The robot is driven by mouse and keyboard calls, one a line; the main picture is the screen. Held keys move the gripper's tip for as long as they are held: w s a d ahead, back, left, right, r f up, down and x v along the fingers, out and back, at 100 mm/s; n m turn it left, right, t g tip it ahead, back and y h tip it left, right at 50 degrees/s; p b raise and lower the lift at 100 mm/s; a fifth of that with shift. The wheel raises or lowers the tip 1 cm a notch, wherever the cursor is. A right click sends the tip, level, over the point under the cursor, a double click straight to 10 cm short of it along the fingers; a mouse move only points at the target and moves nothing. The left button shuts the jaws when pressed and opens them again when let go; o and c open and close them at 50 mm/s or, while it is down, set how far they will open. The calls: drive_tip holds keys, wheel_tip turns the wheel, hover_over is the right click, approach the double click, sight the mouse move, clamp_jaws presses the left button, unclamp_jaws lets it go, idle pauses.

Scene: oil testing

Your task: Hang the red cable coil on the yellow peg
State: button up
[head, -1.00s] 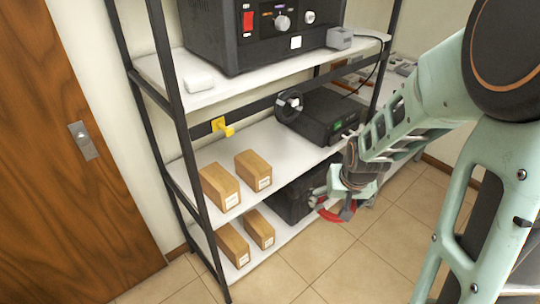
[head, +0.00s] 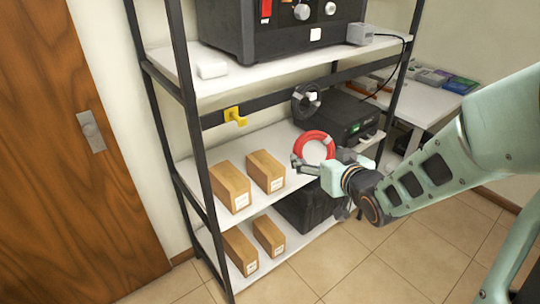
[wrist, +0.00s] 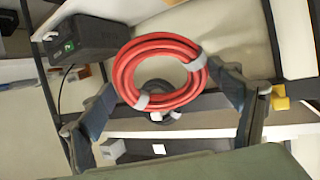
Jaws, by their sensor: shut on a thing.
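The red cable coil (head: 316,147) is a ring with grey wraps. My gripper (head: 312,168) is shut on it and holds it upright in front of the shelf, at about the middle shelf's level. In the wrist view the coil (wrist: 160,73) stands between the two fingers of my gripper (wrist: 160,100); its exact contact with them is hard to see. The yellow peg (head: 235,115) is on the dark rail at the back of the rack, left of and higher than the coil in the head view. In the wrist view the peg (wrist: 281,97) is at the right, apart from the coil.
A black cable coil (head: 305,101) hangs on the same rail, right of the peg. Cardboard boxes (head: 233,187) stand on the middle and lower shelves. A black device (head: 340,122) is behind the gripper. The rack's dark front post (head: 190,120) stands at the left.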

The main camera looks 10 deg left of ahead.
sight(298, 151)
drive_tip(key=a+y, duration=0.1)
drive_tip(key=s+a+r+n+y+b, duration=0.1)
drive_tip(key=a, duration=0.1)
drive_tip(key=s+a+r+t+y+b, duration=0.1)
drive_tip(key=a, duration=0.1)
drive_tip(key=shift+s+a+r+n, duration=0.1)
drive_tip(key=shift+s+r+n, duration=0.1)
drive_tip(key=shift+n, duration=0.2)
drive_tip(key=s+a+r+n+g+y+b, duration=0.1)
drive_tip(key=s+a+r+n+y+b, duration=0.15)
drive_tip(key=s+a+r+y, duration=0.3)
drive_tip(key=w+a+f+b, duration=0.2)
drive_tip(key=w+a+b, duration=0.1)
drive_tip(key=w+a, duration=0.3)
drive_tip(key=shift+w+a+f, duration=0.2)
drive_tip(key=shift+w+a, duration=0.1)
drive_tip(key=shift+a, duration=0.7)
drive_tip(key=o, duration=1.2)
